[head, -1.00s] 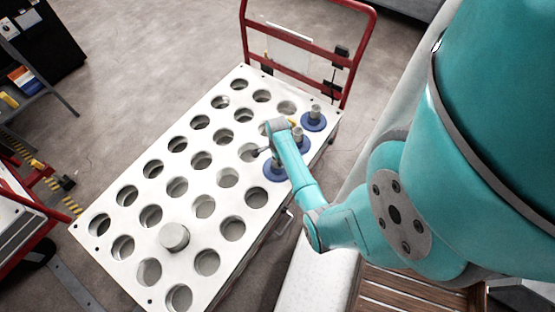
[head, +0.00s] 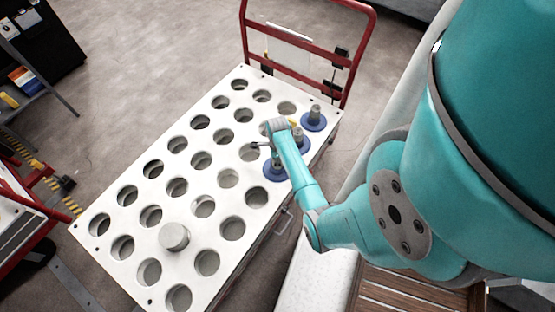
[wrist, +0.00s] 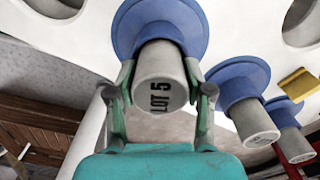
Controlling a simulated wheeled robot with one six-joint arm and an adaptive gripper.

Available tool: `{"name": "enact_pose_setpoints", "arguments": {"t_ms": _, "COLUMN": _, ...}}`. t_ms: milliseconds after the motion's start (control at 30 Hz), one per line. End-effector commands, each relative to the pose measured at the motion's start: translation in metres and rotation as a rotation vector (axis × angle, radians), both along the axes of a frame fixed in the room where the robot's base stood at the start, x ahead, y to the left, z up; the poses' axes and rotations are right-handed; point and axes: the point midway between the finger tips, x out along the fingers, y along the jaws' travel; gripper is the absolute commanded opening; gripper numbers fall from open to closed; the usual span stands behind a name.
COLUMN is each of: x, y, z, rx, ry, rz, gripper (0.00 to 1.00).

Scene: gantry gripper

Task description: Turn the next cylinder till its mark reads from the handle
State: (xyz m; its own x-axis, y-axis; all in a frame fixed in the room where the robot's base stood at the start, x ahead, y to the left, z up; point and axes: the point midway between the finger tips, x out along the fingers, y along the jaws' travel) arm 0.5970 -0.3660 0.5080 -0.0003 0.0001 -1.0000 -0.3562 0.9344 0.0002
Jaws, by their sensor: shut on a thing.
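My gripper (wrist: 160,74) is shut on a grey cylinder (wrist: 160,88) with a wide blue collar (wrist: 196,22) at its base. Black lettering, "LOT 5", shows on the cylinder, running sideways up the wrist picture. In the head view the held cylinder is partly hidden by my gripper (head: 272,150), and its blue collar (head: 272,172) rests on the white perforated top. Two more grey cylinders with blue collars stand beside it, a middle one (head: 297,134) and a far one (head: 315,112). No mark is readable on them. The red handle (head: 312,48) rises at the cart's far end.
The white cart top (head: 108,217) has rows of round holes, mostly open. A lone grey cylinder (head: 174,236) stands near its front. A yellow piece (wrist: 297,84) lies by the other collars. Open floor lies left of the cart.

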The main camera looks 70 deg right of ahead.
Motion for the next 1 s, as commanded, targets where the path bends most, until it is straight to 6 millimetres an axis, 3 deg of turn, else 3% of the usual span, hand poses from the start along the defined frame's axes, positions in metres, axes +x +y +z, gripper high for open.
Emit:
{"name": "enact_pose_setpoints", "arguments": {"t_ms": 67, "x": 0.0, "y": 0.0, "z": 0.001, "rx": -0.001, "ry": 0.0, "rz": 0.001, "gripper": 0.0}}
{"name": "enact_pose_setpoints", "arguments": {"t_ms": 100, "x": 0.0, "y": 0.0, "z": 0.001, "rx": -0.001, "ry": 0.0, "rz": 0.001, "gripper": 0.54}}
{"name": "enact_pose_setpoints", "arguments": {"t_ms": 200, "x": 0.0, "y": 0.0, "z": 0.0, "rx": -0.001, "ry": 0.0, "rz": 0.002, "gripper": 0.79}}
{"name": "enact_pose_setpoints", "arguments": {"t_ms": 633, "x": 0.0, "y": 0.0, "z": 0.005, "rx": 0.0, "ry": 0.0, "rz": 0.003, "gripper": 0.81}}
{"name": "enact_pose_setpoints", "arguments": {"t_ms": 767, "x": 0.0, "y": 0.0, "z": 0.022, "rx": -0.002, "ry": -0.002, "rz": 0.003, "gripper": 0.81}}
{"name": "enact_pose_setpoints", "arguments": {"t_ms": 1000, "x": 0.0, "y": 0.0, "z": 0.07, "rx": -0.002, "ry": -0.002, "rz": 0.003, "gripper": 0.81}}
